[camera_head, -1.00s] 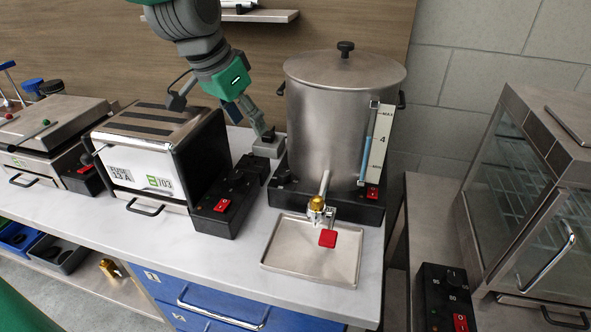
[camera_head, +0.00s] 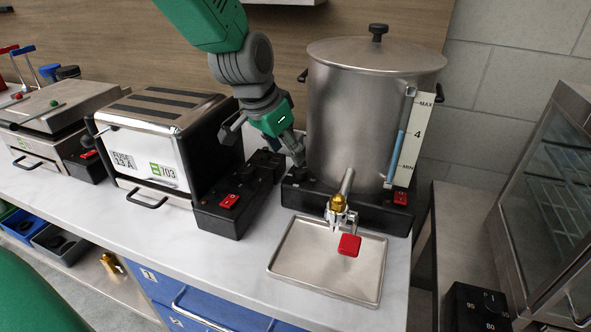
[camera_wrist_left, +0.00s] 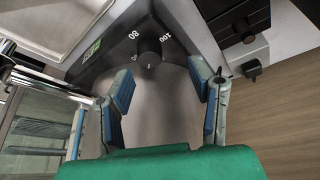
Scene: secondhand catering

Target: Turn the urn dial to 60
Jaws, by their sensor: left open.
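The steel urn (camera_head: 350,120) stands on a dark base on the counter, with a level gauge and a tap at its front. In the left wrist view its dark round dial (camera_wrist_left: 150,62) sits on the base, with the marks 80 and 100 beside it. A small pale mark shows on the knob, but I cannot tell which setting it points to. My left gripper (camera_head: 296,150) is at the left side of the urn, close above the base. In the wrist view its open fingers (camera_wrist_left: 163,95) are spread either side of the dial, apart from it. My right gripper is not seen.
A toaster (camera_head: 160,140) with a dark control box (camera_head: 228,205) stands just left of the gripper. A drip tray (camera_head: 325,262) lies under the red-handled tap (camera_head: 349,245). A glass cabinet (camera_head: 560,190) is at the right.

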